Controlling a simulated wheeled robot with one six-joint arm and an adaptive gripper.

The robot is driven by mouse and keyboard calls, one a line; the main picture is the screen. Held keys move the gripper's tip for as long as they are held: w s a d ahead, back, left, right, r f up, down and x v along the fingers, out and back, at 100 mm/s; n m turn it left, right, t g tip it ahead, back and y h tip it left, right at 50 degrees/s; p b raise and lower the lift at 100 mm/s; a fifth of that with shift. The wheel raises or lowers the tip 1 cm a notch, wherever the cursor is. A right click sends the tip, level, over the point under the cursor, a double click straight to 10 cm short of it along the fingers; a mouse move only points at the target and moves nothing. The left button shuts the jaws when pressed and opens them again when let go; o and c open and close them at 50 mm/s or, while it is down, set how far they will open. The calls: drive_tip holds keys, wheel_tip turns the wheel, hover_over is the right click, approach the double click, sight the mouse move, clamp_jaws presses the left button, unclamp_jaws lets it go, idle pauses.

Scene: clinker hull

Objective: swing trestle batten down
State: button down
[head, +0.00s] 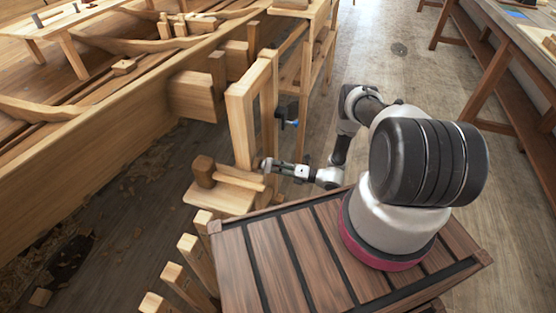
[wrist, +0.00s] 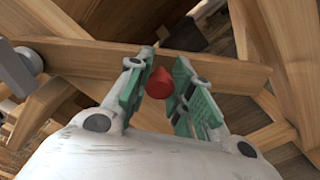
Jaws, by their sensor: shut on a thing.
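The trestle batten looks to be the pale wooden bar (wrist: 80,56) that runs across the wrist view, sloping slightly down to the right. A red knob (wrist: 160,83) sits at this bar, between the green-padded fingers of my gripper (wrist: 158,70). My gripper is shut on the red knob; the bar passes just beyond the fingertips. In the head view, my gripper (head: 268,165) is low beside the upright wooden trestle frame (head: 240,125). The knob is hidden there, and I cannot tell the batten apart from the frame.
A wooden mallet (head: 215,173) lies on a low wooden stand (head: 215,198) left of my gripper. The planked hull (head: 120,140) fills the left. Open floor (head: 385,70) lies behind my arm; a workbench (head: 490,50) stands right.

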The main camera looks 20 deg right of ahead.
drive_tip(key=s+a+f+m, duration=0.3)
drive_tip(key=s+a+m, duration=0.2)
drive_tip(key=s+m, duration=0.2)
drive_tip(key=shift+s+a+f+m, duration=0.25)
drive_tip(key=shift+s+f+m, duration=0.1)
drive_tip(key=shift+f+m, duration=0.05)
idle(0.3)
drive_tip(key=c, duration=1.2)
unclamp_jaws()
drive_tip(key=v, duration=1.2)
